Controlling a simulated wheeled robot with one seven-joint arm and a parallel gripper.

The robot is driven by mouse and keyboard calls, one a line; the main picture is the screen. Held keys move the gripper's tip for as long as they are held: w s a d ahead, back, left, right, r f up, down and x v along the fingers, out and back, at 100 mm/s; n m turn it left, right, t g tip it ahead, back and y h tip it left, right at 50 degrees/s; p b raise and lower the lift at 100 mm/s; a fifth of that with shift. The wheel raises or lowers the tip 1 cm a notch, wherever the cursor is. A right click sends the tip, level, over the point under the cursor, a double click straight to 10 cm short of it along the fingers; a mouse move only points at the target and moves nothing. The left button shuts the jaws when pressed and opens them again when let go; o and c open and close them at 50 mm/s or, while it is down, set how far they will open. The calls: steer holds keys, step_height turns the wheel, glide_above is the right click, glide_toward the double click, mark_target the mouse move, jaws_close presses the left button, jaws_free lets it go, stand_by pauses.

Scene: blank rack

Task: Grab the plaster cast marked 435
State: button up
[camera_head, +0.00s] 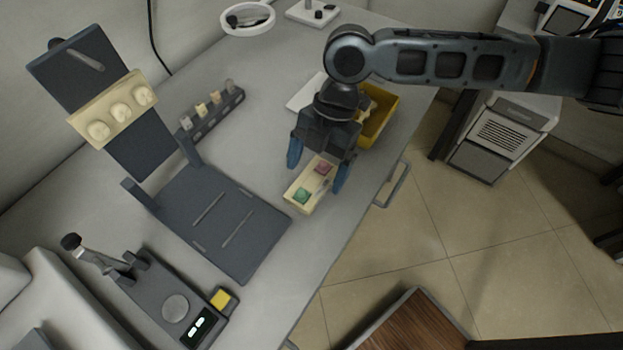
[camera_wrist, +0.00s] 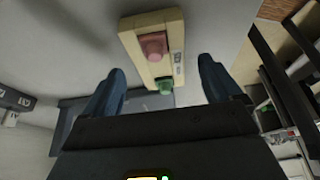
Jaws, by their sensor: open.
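A cream block with three rounded pale lumps (camera_head: 113,108), cast-like in look, rests on the dark upright stand at the left in the head view. A second cream block (camera_head: 291,190) bears a red and a green raised piece and lies on the table under my gripper (camera_head: 315,178). My gripper is open, with its blue fingers apart. In the wrist view this second block (camera_wrist: 134,44) shows between and beyond the fingertips (camera_wrist: 161,76). It has a small dark mark on its side, too small to read. I cannot read 435 on anything.
A dark slotted rack (camera_head: 217,118) holds several small pieces. A dark flat plate (camera_head: 220,220) lies in front. A yellow bin (camera_head: 384,112) stands behind my gripper by the table's right edge. A dark device with a display (camera_head: 196,326) is at the front.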

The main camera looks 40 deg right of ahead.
steer(key=shift+x, duration=0.95)
steer(key=c, duration=1.2)
steer(key=shift+r, duration=0.1)
steer(key=shift+c, duration=0.2)
